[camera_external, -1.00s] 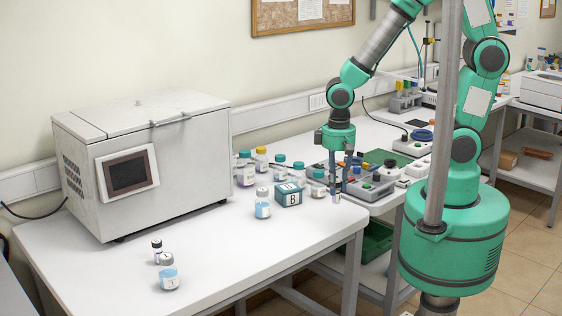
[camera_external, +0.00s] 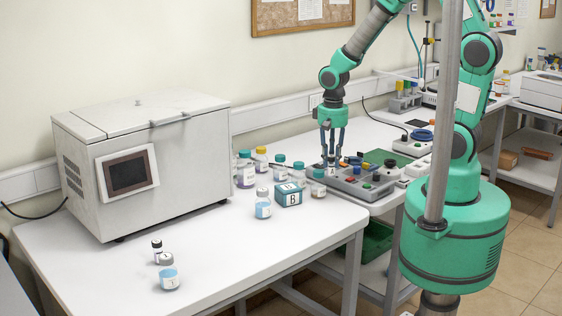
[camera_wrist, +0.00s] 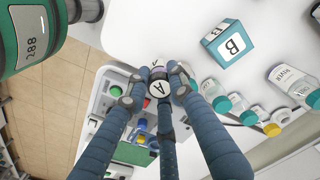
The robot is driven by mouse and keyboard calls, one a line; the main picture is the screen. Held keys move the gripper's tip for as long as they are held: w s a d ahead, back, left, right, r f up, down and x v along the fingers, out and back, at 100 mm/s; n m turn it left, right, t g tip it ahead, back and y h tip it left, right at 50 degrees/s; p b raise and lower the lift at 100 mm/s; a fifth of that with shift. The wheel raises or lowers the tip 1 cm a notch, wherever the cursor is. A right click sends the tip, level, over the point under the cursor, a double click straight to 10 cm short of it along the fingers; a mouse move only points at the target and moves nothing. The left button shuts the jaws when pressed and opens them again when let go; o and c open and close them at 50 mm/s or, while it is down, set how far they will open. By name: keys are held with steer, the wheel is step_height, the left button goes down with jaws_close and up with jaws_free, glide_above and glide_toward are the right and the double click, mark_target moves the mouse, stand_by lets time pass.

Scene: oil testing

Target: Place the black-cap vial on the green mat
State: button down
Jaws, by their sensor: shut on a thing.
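My gripper (camera_external: 332,152) has blue-grey fingers pointing down, above the near left end of the grey equipment tray. In the wrist view my gripper (camera_wrist: 160,86) is shut on a small vial (camera_wrist: 159,89) with a round white top marked A and a dark, purplish side, mostly hidden by the fingers. The cap's exact colour is unclear. The green mat (camera_external: 385,158) lies behind and to the right of the gripper; a dark green surface also shows low in the wrist view (camera_wrist: 134,153).
The grey tray (camera_external: 352,186) carries coloured buttons and knobs beneath the gripper. A teal box marked B (camera_external: 289,194) and several capped bottles stand to its left. A blue-filled bottle (camera_external: 169,273) stands near the table front. The white table's middle is clear.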

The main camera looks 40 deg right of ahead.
steer(key=w+d+m+p, duration=0.1)
steer(key=w+d+m, duration=0.25)
steer(key=d, duration=0.75)
steer(key=w+d+m, duration=0.3)
steer(key=d+m, duration=0.1)
steer(key=d, duration=0.7)
steer(key=s+d+m, duration=0.3)
steer(key=d+m, duration=0.2)
steer(key=d, duration=1.4)
steer(key=shift+s+f+p, duration=0.15)
steer(key=shift+f+p, duration=0.15)
steer(key=shift+f, duration=2.5)
steer(key=w+d+f, duration=0.1)
steer(key=w+d, duration=0.7)
steer(key=w, duration=0.5)
steer(key=shift+w+d+f, duration=0.25)
steer(key=shift+d, duration=0.05)
